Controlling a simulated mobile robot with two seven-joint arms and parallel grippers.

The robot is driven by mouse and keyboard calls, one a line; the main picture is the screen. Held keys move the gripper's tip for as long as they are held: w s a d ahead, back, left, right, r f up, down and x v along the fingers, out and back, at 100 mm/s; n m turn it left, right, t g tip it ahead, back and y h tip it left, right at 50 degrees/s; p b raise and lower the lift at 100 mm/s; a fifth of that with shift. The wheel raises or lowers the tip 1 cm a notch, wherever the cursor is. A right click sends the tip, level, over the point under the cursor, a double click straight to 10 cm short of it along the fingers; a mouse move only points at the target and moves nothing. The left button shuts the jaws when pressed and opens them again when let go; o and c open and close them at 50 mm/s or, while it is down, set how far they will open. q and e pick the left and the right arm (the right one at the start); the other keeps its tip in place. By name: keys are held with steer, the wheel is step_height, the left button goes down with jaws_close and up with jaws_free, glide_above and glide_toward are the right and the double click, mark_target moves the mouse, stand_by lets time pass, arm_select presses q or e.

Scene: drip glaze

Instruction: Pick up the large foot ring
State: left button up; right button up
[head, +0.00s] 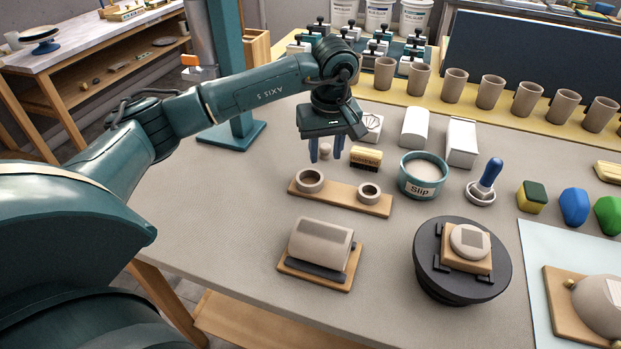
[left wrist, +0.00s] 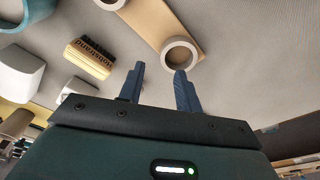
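The large foot ring (head: 310,181) is a thick grey-beige ring lying on the left end of a narrow wooden board (head: 340,196). A smaller ring (head: 369,192) lies on the board's right end. My left gripper (head: 326,156) is open above the table, just behind the large ring and apart from it. In the left wrist view, the blue fingers (left wrist: 160,85) are spread with nothing held between them. The large ring (left wrist: 180,54) shows just past the right-hand fingertip there. My right gripper is not in view.
A wooden brush (head: 366,158) and a teal slip jar (head: 424,174) stand behind and right of the board. A clay piece on a wooden base (head: 321,246) lies in front, with a dark turntable (head: 462,288) to its right. Table left of the board is clear.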

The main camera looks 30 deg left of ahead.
mark_target(322, 175)
arm_select(q)
steer(key=shift+a+f+p, duration=0.2)
steer(key=shift+f+p, duration=0.05)
steer(key=shift+f, duration=1.3)
steer(key=shift+a+f+p, duration=0.15)
steer(key=shift+f+p, duration=0.1)
steer(key=shift+f, duration=1.3)
steer(key=shift+c, duration=0.2)
jaws_close()
